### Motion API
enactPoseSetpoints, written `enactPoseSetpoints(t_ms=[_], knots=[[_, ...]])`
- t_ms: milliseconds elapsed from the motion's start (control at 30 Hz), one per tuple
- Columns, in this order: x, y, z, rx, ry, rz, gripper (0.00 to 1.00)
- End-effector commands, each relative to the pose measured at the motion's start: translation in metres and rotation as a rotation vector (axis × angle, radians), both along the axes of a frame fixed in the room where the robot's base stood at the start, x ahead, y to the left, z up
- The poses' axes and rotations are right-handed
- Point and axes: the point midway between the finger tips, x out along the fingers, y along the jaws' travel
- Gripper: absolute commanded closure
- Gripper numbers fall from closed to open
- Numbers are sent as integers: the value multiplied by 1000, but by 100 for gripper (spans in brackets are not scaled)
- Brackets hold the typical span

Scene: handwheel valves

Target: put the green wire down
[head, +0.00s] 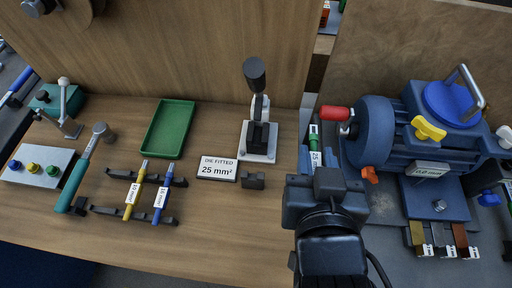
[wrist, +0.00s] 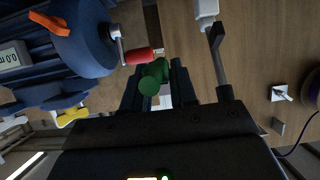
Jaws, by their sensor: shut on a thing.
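My gripper (head: 314,168) is shut on the green wire (head: 314,133), in front of the gap between the wooden bench and the blue machine. The wire points away from me, with a white label partly showing "25". In the wrist view the green wire (wrist: 153,76) stands end-on between the two dark fingers (wrist: 157,88). Its lower part is hidden by my gripper. A dark two-bar rack (head: 105,210) on the bench holds a yellow wire (head: 136,190) and a blue wire (head: 163,193), side by side, both labelled.
An empty-looking green tray (head: 168,129), a lever press (head: 259,140) and a "25 mm²" sign (head: 217,169) stand on the bench. A blue machine (head: 400,130) with a red-handled crank (head: 336,114) is close to my gripper's right. The bench front is clear.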

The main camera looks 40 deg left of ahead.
Motion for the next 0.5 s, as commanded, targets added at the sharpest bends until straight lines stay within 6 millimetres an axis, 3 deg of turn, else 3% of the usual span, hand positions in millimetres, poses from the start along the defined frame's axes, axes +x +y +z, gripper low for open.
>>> enactPoseSetpoints(t_ms=[233,500], knots=[[0,14,-8,-1,2,2,100],[-1,69,-41,-2,0,4,100]])
